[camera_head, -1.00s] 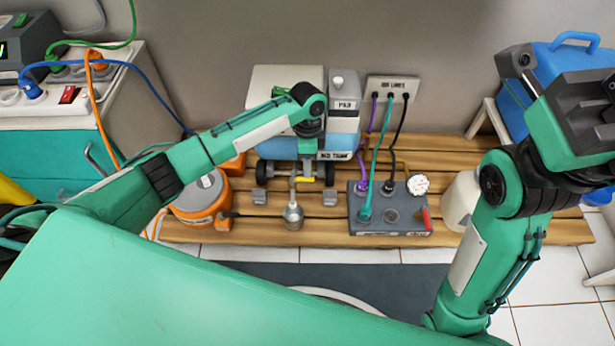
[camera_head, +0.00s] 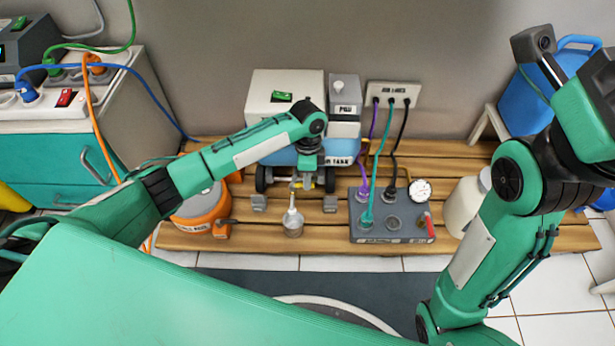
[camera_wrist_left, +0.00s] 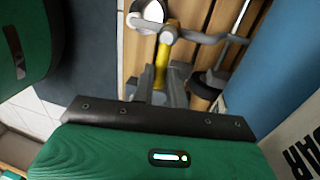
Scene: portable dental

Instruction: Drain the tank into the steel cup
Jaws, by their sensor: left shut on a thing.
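The tank (camera_head: 341,150) is a blue cylinder on a wheeled unit on the wooden slats. My left gripper (camera_head: 308,184) is low at the tank's front, where the arm partly hides it. In the left wrist view its fingers (camera_wrist_left: 158,88) are closed on the yellow valve lever (camera_wrist_left: 162,58). The steel cup (camera_head: 292,229) stands upright on the slats below the drain pipe, and its rim shows at the top of the left wrist view (camera_wrist_left: 146,20). A pale white streak (camera_head: 292,207) runs between pipe and cup. My right gripper's fingers are outside the picture.
A grey block (camera_head: 392,232) with hoses, a gauge (camera_head: 420,191) and a red lever (camera_head: 430,228) stands right of the cup. An orange round unit (camera_head: 203,212) is at the left. A white jug (camera_head: 463,205) and blue container (camera_head: 532,100) are at the right.

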